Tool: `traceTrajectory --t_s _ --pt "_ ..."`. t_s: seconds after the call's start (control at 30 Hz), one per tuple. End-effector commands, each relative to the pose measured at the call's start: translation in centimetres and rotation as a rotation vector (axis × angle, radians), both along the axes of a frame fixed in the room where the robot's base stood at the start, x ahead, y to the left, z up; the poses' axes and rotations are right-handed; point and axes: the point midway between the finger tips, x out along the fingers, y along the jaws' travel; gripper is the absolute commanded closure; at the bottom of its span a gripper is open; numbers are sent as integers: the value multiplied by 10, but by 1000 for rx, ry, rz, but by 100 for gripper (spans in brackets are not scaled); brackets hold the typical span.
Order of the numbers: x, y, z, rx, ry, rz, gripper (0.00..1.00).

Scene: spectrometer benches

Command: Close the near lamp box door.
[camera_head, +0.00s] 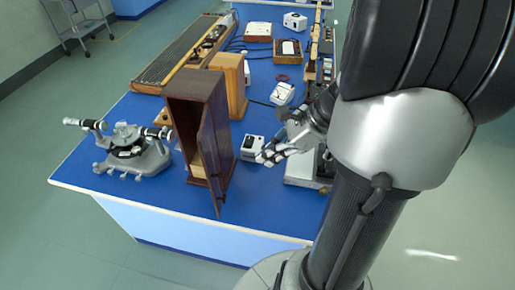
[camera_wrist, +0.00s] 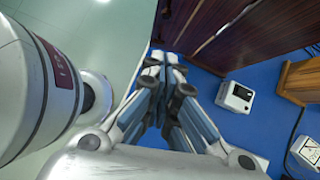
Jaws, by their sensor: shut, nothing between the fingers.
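The near lamp box (camera_head: 190,92) is a tall dark brown wooden box near the front of the blue bench. Its front is open and a pale block shows low inside. Its door (camera_head: 214,150) stands ajar at the box's right side, its free edge toward the front. My gripper (camera_head: 262,157) is to the right of the door and box, apart from them in the head view, with its fingers shut and empty. In the wrist view my gripper (camera_wrist: 165,62) points toward dark brown wood (camera_wrist: 225,35), and I cannot tell whether the fingertips touch it.
A spectrometer (camera_head: 132,150) stands left of the box. A small white device (camera_head: 251,147) sits between box and gripper. A lighter wooden box (camera_head: 236,80) stands behind. Metal apparatus (camera_head: 303,170) is at the right. The bench's front left top (camera_head: 165,190) is clear.

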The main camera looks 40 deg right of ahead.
Motion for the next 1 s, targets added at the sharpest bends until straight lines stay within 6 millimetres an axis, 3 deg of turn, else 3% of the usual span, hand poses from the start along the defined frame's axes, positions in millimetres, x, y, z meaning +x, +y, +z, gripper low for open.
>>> traceTrajectory --t_s 0.03,0.33,0.6,1.0 --pt "4 7 -13 3 2 5 100" --pt "29 38 -63 0 2 8 100" --pt "50 63 -66 -2 0 7 100" --pt "53 66 -66 -3 0 4 100"
